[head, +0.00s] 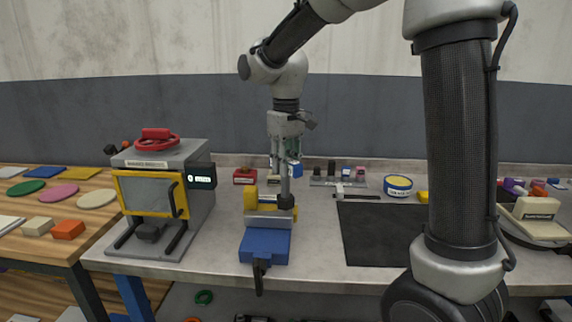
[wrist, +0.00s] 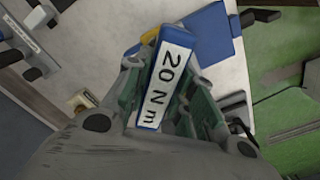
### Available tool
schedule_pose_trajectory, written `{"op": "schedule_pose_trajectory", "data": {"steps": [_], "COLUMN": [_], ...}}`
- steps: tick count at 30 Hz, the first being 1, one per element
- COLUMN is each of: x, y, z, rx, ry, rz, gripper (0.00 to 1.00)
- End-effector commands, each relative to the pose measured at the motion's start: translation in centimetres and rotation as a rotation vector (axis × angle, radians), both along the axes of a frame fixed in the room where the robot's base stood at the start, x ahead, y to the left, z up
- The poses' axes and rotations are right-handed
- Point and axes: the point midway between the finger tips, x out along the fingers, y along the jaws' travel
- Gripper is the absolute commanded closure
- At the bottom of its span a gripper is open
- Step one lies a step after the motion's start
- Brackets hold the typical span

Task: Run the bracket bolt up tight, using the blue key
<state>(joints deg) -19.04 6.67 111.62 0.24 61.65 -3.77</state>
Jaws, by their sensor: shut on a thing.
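My gripper (head: 285,152) is shut on the blue key, whose blue block (head: 296,169) shows at the fingers. In the wrist view the key's white label (wrist: 169,80) reads "20 N m" between the green-grey fingers. The key's grey shaft (head: 285,185) points straight down to a dark end (head: 286,201) at the right side of the blue vise (head: 264,246). The vise has yellow and grey parts at its top, and its blue body also shows in the wrist view (wrist: 208,36). I cannot make out the bracket bolt, or whether the key's end is seated on it.
A grey machine (head: 200,205) with a yellow-framed door and red handwheel stands left of the vise. Behind are a red box (head: 245,177) and a rack (head: 340,184) of small coloured items.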

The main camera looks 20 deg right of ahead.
Motion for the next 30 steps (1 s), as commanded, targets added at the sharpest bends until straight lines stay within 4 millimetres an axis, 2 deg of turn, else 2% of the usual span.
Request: {"op": "schedule_pose_trajectory", "data": {"steps": [6, 12, 18, 24, 30], "x": [0.02, 0.02, 0.02, 0.0, 0.0], "y": [0.01, 0.04, 0.04, 0.07, 0.07], "z": [0.03, 0.03, 0.03, 0.04, 0.03], "rx": [0.0, 0.001, 0.001, 0.001, 0.001], "ry": [-0.001, -0.001, -0.001, -0.001, -0.001], "rz": [-0.006, -0.122, -0.126, -0.242, -0.246], "gripper": [1.0, 1.0, 1.0, 1.0, 1.0]}}
